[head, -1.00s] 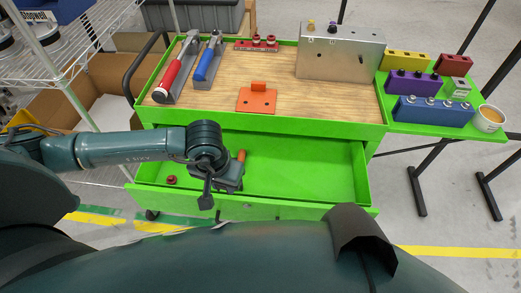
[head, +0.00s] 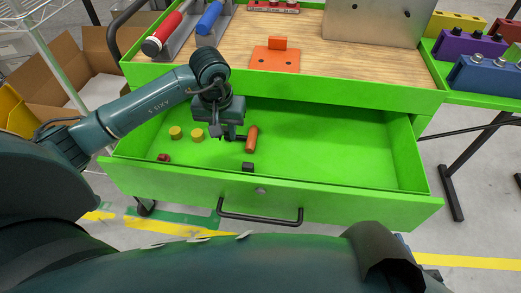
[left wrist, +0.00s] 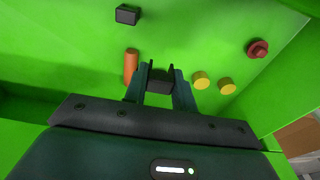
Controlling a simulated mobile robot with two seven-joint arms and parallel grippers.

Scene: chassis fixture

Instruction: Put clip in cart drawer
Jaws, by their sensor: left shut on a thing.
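My left gripper (head: 229,134) is inside the open green cart drawer (head: 330,150), low over its floor. In the left wrist view my left gripper (left wrist: 160,88) is shut on a small dark piece (left wrist: 160,78), which looks like the clip. In the head view the gripper hides most of this piece, and I cannot tell whether it touches the drawer floor. A separate black block (head: 248,167) lies near the drawer's front wall; it also shows in the left wrist view (left wrist: 127,14). My right gripper is not in view.
In the drawer are an orange cylinder (head: 251,139) beside the gripper, two yellow cylinders (head: 175,132) and a red knob (head: 163,157). The drawer's right half is clear. The wooden cart top (head: 330,62) above holds an orange bracket (head: 275,58) and tools.

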